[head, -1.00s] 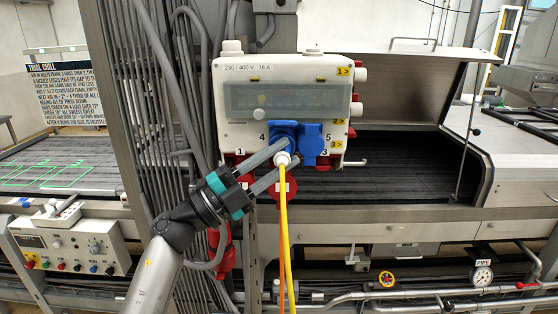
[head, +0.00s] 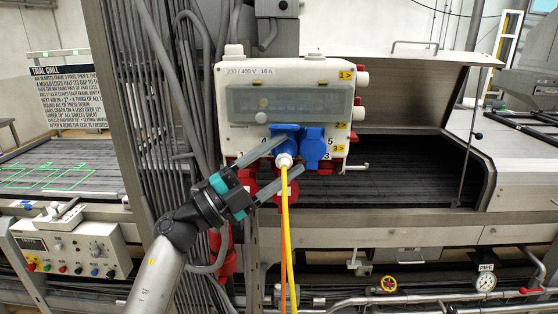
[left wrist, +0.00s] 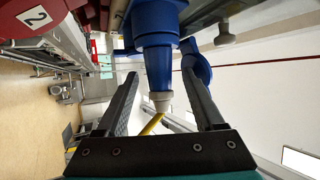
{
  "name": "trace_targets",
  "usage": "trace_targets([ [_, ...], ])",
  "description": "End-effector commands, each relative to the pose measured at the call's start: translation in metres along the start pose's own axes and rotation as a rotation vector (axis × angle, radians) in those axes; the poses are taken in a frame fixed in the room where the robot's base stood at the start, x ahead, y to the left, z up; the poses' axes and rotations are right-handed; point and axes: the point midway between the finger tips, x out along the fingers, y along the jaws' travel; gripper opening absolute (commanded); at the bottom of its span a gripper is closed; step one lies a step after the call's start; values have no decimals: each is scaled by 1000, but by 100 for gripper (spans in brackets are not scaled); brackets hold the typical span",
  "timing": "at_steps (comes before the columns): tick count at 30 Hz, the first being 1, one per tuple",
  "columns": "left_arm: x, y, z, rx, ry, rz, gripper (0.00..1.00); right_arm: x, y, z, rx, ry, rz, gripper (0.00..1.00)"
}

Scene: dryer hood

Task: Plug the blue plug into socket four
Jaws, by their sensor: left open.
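The blue plug (head: 284,143) sits in the blue socket marked 4 on the white socket box (head: 243,75), with a pale end piece facing out. How deep it sits cannot be told. The yellow cable (head: 284,220) hangs straight down from it. My left gripper (head: 292,158) is open around the plug's rear, one finger above left and one below right. In the left wrist view, the plug (left wrist: 157,65) stands between the spread fingers (left wrist: 160,74), with visible gaps on both sides. My right gripper is not in view.
A second blue socket with its lid (head: 312,146) is just right of the plug. Red sockets (head: 276,192) lie below the box, partly behind my fingers. Grey vertical conduits (head: 160,110) stand left of the box. A dark conveyor opening (head: 405,165) is to the right.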

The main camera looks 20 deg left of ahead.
Motion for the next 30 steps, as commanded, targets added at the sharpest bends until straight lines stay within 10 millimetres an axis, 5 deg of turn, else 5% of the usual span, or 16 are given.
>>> trace_targets([
  [8,-27,3,1,1,-1,4,70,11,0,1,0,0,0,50],
  [21,-127,4,1,0,-2,3,70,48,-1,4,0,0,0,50],
  [30,-152,0,0,1,0,0,70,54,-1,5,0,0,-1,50],
])
